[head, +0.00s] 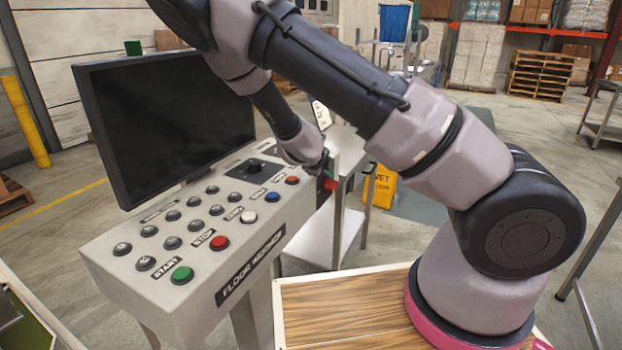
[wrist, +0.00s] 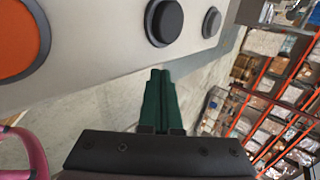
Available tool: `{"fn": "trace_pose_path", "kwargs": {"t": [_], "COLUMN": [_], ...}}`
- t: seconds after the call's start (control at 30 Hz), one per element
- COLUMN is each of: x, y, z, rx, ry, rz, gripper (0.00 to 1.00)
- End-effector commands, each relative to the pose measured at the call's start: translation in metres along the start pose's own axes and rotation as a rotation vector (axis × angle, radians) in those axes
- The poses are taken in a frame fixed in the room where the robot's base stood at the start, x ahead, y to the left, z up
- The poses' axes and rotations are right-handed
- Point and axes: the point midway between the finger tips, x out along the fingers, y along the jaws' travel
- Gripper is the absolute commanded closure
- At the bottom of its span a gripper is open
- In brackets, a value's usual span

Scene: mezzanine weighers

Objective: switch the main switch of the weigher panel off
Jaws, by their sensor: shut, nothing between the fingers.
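The weigher panel (head: 232,238) is a sloped pale grey console with a dark screen (head: 165,120). Its face carries several grey buttons, a green START button (head: 182,274), a red STOP button (head: 220,243) and a black knob (head: 254,166). A red part (head: 329,185) shows at the panel's right end, close by my gripper (head: 326,171); I cannot tell whether it is the main switch. In the wrist view my gripper (wrist: 160,75) is shut and empty, its green fingertips just off the panel edge. An orange disc (wrist: 18,38) and a black round control (wrist: 164,20) lie beyond.
A metal table (head: 340,230) stands behind the panel's right end, with a yellow wet-floor sign (head: 383,186) beyond it. Racks and wooden pallets (head: 540,75) are far back. A yellow post (head: 28,125) stands at left. Open concrete floor lies behind the panel.

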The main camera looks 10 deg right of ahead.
Motion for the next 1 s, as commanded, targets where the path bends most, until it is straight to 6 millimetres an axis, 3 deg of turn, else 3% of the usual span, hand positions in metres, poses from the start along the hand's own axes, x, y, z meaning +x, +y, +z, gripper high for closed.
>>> {"fn": "trace_pose_path", "kwargs": {"t": [1.0], "x": [-0.09], "y": [0.033], "z": [0.0], "rx": [0.001], "ry": [0.0], "rz": [-0.005], "gripper": [1.0]}}
